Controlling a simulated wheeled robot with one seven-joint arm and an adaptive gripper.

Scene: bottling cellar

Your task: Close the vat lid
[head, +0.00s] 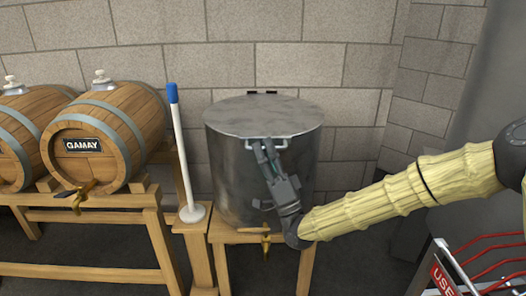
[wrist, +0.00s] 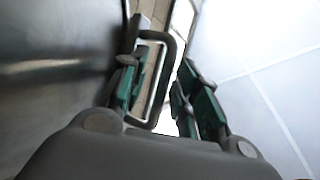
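The steel vat (head: 232,180) stands on a wooden stand by the wall. Its round grey lid (head: 262,115) lies flat across the top, with no gap that I can make out at the rim. A bar handle (head: 283,144) is at the lid's front edge. My gripper (head: 264,152) is at this handle, in front of the vat wall. In the wrist view the handle (wrist: 178,62) shows as a loop by the green-padded fingers. The fingers of my gripper (wrist: 162,88) stand apart, and I see no firm hold on the bar.
A white pole with a blue top (head: 178,140) stands left of the vat. A barrel marked GAMAY (head: 125,120) rests on a wooden rack further left. A brass tap (head: 265,243) is low on the vat's front. Red rails and a sign (head: 445,285) are at lower right.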

